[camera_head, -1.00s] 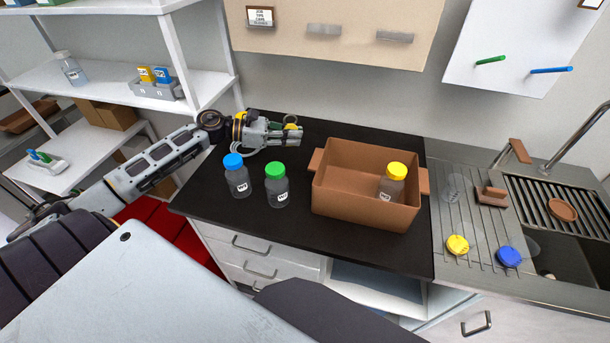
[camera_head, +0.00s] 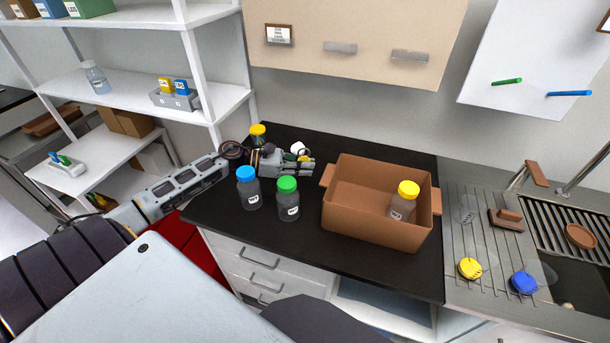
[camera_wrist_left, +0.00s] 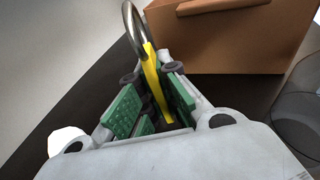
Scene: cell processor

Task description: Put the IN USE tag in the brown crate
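My left gripper (camera_head: 308,166) is over the black counter, behind the green-capped bottle and left of the brown crate (camera_head: 365,226). In the left wrist view, its green-padded fingers (camera_wrist_left: 150,88) are closed around a thin yellow tag (camera_wrist_left: 153,82), seen nearly edge-on. The tag's metal ring (camera_wrist_left: 131,28) sticks out past the fingertips. I take it for the IN USE tag; no lettering is readable. The crate's wall and handle (camera_wrist_left: 235,35) show ahead of the fingertips at upper right. The crate holds a yellow-capped bottle (camera_head: 403,203). My right gripper is out of view.
A blue-capped bottle (camera_head: 248,190) and a green-capped bottle (camera_head: 288,200) stand in front of my left gripper. Another yellow cap (camera_head: 257,131) and a white item (camera_head: 299,148) are behind it.

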